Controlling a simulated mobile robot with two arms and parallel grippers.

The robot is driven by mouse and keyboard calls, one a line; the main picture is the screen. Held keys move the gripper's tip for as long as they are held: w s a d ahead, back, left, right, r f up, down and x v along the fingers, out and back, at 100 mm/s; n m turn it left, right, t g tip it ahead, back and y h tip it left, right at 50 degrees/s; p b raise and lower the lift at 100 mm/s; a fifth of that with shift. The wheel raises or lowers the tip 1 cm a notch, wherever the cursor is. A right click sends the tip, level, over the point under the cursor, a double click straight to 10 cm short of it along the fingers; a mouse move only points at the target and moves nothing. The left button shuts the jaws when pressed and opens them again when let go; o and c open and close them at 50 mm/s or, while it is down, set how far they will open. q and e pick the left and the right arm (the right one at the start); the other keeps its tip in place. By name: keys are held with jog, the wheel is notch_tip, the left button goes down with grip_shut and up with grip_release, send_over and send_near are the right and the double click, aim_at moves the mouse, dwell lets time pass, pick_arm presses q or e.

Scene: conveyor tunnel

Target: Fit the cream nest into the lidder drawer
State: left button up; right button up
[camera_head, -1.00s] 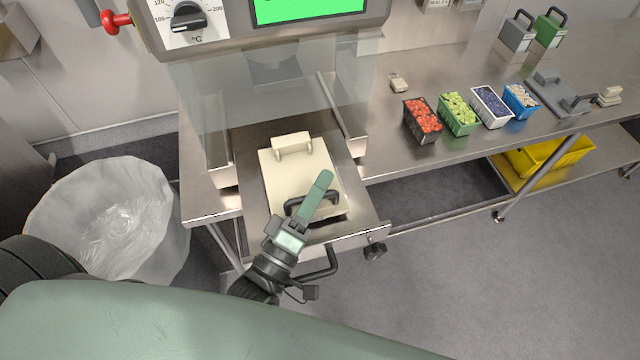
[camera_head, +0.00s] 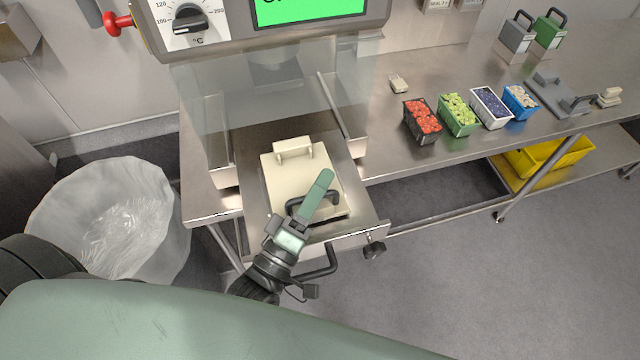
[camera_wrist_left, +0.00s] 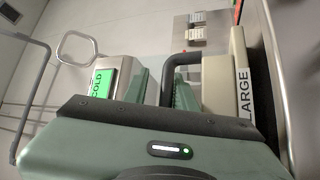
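The cream nest (camera_head: 290,180) is a flat cream block with a cream grip at its far edge and a black handle at its near edge. It lies over the pulled-out steel lidder drawer (camera_head: 360,235), slightly askew. I cannot tell whether it is fully seated. My left gripper (camera_head: 322,183) is at the black handle. In the left wrist view its green fingers (camera_wrist_left: 160,90) stand on both sides of the black handle (camera_wrist_left: 185,60), close around it. The nest's side (camera_wrist_left: 240,80) reads LARGE. My right gripper is not in view.
A bagged bin (camera_head: 110,220) stands at left. Several fruit punnets (camera_head: 460,112) and a grey nest (camera_head: 560,95) sit on the bench at right. A yellow crate (camera_head: 545,160) is below.

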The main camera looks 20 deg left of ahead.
pick_arm(q)
jog(key=shift+o, duration=0.4)
notch_tip(320, 180, down, 2)
jog(key=shift+s+f+g, duration=0.1)
jog(key=shift+f+g, duration=0.05)
jog(key=shift+g, duration=0.15)
jog(key=shift+s+f, duration=0.2)
jog(key=shift+s, duration=0.25)
jog(key=v, duration=0.2)
jog(key=b+v, duration=0.1)
jog(key=v, duration=0.1)
jog(key=r+b+v, duration=0.1)
jog(key=shift+s+a+f, duration=0.15)
jog(key=shift+s, duration=0.35)
jog(key=shift+s+a, duration=0.1)
jog(key=shift+s, duration=0.2)
notch_tip(320, 180, up, 3)
jog(key=shift+a+f+p, duration=0.1)
jog(key=shift+a+p, duration=0.1)
jog(key=shift+p, duration=1.05)
jog(key=shift+w+d+r+p, duration=0.1)
jog(key=shift+r+p, duration=1.35)
jog(key=shift+r, duration=0.15)
